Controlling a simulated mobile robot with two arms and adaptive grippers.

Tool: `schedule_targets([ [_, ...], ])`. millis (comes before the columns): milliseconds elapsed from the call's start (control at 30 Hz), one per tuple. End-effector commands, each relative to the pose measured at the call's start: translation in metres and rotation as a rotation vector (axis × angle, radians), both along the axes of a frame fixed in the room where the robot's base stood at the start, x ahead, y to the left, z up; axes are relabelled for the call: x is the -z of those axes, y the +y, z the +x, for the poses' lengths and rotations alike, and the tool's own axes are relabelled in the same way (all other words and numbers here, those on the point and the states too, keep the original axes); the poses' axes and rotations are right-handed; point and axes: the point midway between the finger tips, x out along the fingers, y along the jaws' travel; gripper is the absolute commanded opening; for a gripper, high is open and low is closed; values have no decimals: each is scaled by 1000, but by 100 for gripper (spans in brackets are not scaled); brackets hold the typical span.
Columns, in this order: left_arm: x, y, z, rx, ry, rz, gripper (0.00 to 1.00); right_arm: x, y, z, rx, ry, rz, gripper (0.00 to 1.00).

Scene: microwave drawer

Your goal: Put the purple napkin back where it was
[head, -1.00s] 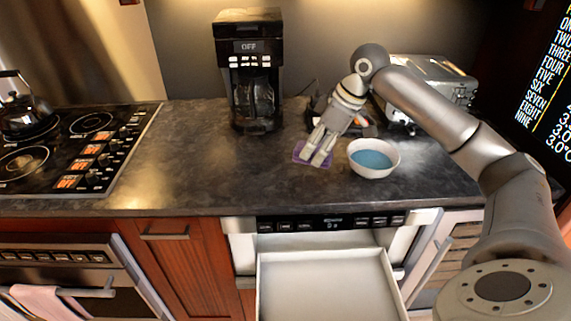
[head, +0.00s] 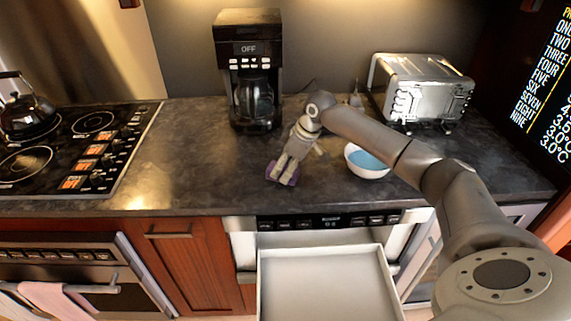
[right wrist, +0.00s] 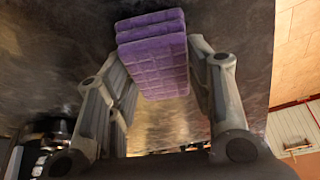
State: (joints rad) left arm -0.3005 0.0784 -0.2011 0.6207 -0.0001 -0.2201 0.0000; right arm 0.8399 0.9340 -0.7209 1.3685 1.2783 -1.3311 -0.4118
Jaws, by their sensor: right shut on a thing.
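The purple napkin (head: 294,180) is a small folded stack, at the counter's front part, left of the bowl. My right gripper (head: 282,171) is shut on it, fingers pointing down and to the left. The right wrist view shows the napkin (right wrist: 152,55) between the two fingers of the right gripper (right wrist: 158,85). The fingers hide part of the napkin in the head view. I cannot tell whether it touches the counter or hangs just above it. My left gripper is out of view.
A white bowl with blue inside (head: 366,160) stands close to the right of my arm. A coffee maker (head: 254,75) and a toaster (head: 420,90) stand at the back. The microwave drawer (head: 320,285) is pulled out and empty. The counter (head: 195,160) left of the gripper is clear.

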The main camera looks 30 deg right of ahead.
Motion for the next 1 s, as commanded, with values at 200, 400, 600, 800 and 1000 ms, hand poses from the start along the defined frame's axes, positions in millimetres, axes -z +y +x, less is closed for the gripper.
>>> schedule_targets([
  [200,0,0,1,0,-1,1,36,0,0,0,0,-1,1,25],
  [400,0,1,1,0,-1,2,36,2,0,0,0,0,0,64],
  [600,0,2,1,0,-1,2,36,2,0,0,0,0,0,70],
  [800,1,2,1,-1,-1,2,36,0,0,0,0,-1,0,70],
  [1000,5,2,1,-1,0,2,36,-24,-7,-7,2,-5,-1,70],
])
